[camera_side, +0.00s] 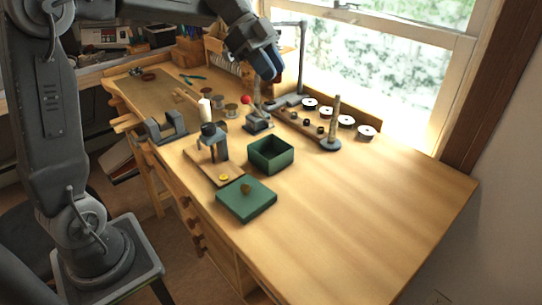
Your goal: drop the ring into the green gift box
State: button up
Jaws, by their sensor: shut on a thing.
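The green gift box (271,155) stands open on the middle of the wooden bench, its dark inside showing. A green lid (240,205) with a brown knob on top lies in front of it, apart from the box. My gripper (271,77) is high at the back of the bench, above and behind the box, pointing down. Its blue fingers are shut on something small. The ring is too small to make out between the fingers.
A small press (213,140) on a wooden board, with a yellow round piece (224,177), stands left of the box. A lamp (303,60) rises at the back. The bench's right side is clear.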

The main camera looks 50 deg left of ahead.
send_near(283, 156)
jog(key=x, duration=0.4)
jog(key=shift+w+f, duration=0.2)
jog(key=shift+f, duration=0.15)
jog(key=o, duration=0.9)
jog(key=shift+o, duration=0.2)
jog(key=v, duration=1.4)
jog(key=shift+d, duration=0.1)
